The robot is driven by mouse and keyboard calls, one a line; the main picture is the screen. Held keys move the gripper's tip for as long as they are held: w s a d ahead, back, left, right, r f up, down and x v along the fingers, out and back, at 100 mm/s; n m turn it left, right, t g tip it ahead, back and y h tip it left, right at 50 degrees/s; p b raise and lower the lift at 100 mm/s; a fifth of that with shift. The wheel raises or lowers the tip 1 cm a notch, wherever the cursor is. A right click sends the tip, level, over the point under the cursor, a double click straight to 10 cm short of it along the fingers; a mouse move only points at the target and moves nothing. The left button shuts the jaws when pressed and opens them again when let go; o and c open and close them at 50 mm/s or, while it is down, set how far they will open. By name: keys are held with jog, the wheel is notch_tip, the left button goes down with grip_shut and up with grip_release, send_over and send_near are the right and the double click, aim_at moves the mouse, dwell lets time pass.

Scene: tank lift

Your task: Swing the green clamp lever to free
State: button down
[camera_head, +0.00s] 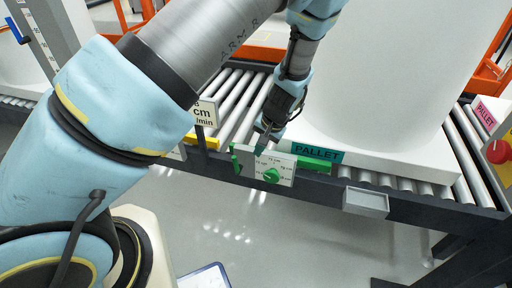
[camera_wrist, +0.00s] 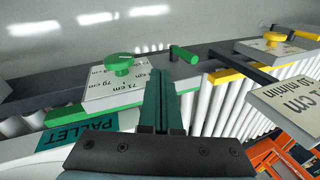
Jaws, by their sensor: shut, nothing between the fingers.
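The green clamp lever appears to be the short green bar with a dark stem in the wrist view (camera_wrist: 184,54), beside the labelled panel at the conveyor's edge. It also shows in the head view (camera_head: 235,160), just left of that panel. The white panel (camera_head: 288,178) carries a green round knob (camera_head: 271,175) and cm marks. The knob also shows in the wrist view (camera_wrist: 120,64). My gripper (camera_head: 262,149) is above the panel's top edge. In the wrist view its fingers (camera_wrist: 161,82) are together and empty, below and left of the lever with a visible gap.
A roller conveyor (camera_head: 236,92) lies behind the rail. A large white tank (camera_head: 385,75) stands on a white pallet base at right. A cm/min sign (camera_head: 205,112) stands left of my gripper. A yellow knob (camera_wrist: 273,38) and red button (camera_head: 498,151) sit farther off.

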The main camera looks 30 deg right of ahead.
send_near(239, 167)
notch_tip(239, 167, down, 3)
jog(key=s+d, duration=0.1)
jog(key=s, duration=0.1)
jog(key=shift+w+a+f+p, duration=0.3)
jog(key=shift+w+a, duration=0.2)
jog(key=shift+w, duration=0.25)
jog(key=shift+w+a+f+p, duration=0.2)
jog(key=shift+w+a+p, duration=0.1)
jog(key=shift+w+a, duration=0.35)
jog(key=shift+w+d, duration=0.1)
jog(key=shift+w, duration=0.15)
